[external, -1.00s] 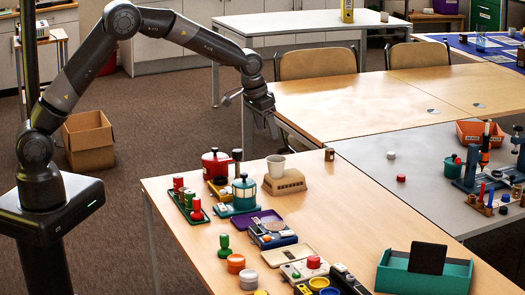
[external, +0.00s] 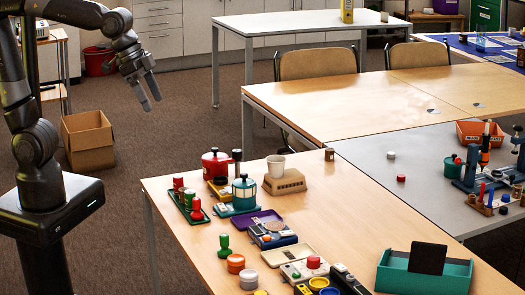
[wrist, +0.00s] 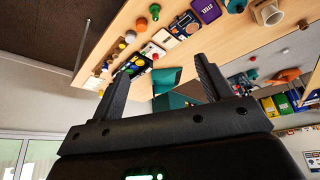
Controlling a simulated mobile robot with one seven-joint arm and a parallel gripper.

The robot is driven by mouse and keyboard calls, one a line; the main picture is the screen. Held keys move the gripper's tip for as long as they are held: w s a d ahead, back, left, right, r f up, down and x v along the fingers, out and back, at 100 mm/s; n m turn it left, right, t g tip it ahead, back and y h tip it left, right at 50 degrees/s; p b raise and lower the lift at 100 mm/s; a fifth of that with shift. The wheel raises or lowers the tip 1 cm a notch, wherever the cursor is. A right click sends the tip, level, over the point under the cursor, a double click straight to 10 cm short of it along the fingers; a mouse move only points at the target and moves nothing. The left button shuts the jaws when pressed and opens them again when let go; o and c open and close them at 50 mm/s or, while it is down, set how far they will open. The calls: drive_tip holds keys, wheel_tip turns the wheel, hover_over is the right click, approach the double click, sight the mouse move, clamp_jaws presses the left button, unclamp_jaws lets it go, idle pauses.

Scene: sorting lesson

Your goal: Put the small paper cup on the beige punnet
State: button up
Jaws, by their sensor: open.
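The small white paper cup (external: 277,165) stands upright on top of the beige punnet (external: 285,183) near the back edge of the front wooden table. My gripper (external: 150,102) is open and empty, left of the table and well clear of the cup. In the wrist view my gripper (wrist: 161,68) shows its two fingers spread with nothing between them. The cup (wrist: 269,14) also shows at the upper right of the wrist view.
Left of the punnet stand a red pot (external: 216,163), a teal pot (external: 244,190) and a green tray (external: 190,205) with coloured pieces. A teal box (external: 400,276) stands at the front right. A cardboard box (external: 88,140) is on the floor. The table's right middle is clear.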

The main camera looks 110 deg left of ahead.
drive_tip(key=s+d+f+m+h, duration=0.1)
drive_tip(key=s+d+f+m, duration=0.1)
drive_tip(key=s+d, duration=0.5)
drive_tip(key=s, duration=0.5)
drive_tip(key=shift+d+f+m+t, duration=0.3)
drive_tip(key=shift+d+f+m, duration=0.05)
drive_tip(key=shift+m, duration=0.05)
idle(0.4)
